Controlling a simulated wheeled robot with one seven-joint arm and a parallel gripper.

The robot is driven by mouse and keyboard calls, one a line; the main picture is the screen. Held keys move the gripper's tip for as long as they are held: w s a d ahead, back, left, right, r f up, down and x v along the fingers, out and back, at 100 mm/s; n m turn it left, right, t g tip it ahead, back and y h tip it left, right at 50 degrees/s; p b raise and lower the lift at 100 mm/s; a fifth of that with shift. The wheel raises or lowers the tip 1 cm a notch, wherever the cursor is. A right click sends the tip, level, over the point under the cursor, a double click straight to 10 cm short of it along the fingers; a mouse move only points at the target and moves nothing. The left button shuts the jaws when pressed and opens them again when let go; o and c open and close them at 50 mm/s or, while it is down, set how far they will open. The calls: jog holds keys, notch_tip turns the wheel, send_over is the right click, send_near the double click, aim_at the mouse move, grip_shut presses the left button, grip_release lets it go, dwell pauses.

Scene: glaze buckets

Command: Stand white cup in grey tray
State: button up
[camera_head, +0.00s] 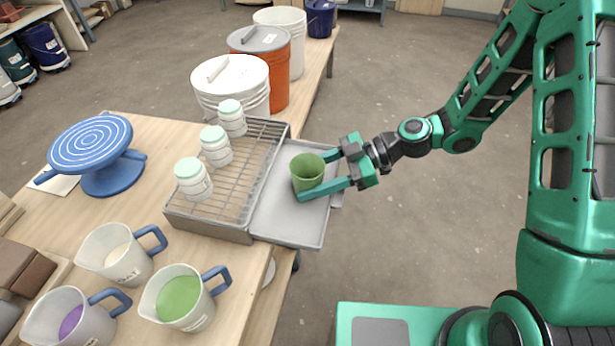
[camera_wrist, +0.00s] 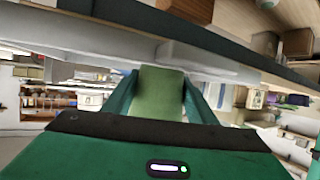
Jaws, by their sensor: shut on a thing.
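My gripper (camera_head: 315,176) reaches in from the right, its two fingers shut around a green cup (camera_head: 305,170). The cup is upright, mouth up, over the grey tray (camera_head: 275,215); I cannot tell whether its base touches the tray. In the wrist view the cup (camera_wrist: 160,93) sits between the two fingers. The tray is a flat, low-rimmed sheet at the table's right edge, beside a wire rack, and looks otherwise empty. The held cup looks green, not white; I see no separate white cup, only white jugs with blue handles.
The wire rack (camera_head: 215,207) holds several white jars. White buckets and an orange bucket (camera_head: 275,75) stand behind it. A blue turntable (camera_head: 90,145) is at left. Jugs, one with green glaze (camera_head: 179,297), stand in front. Floor is clear to the right.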

jog(key=o, duration=1.3)
jog(key=shift+f, duration=0.1)
jog(key=shift+c, duration=0.2)
jog(key=v, duration=1.2)
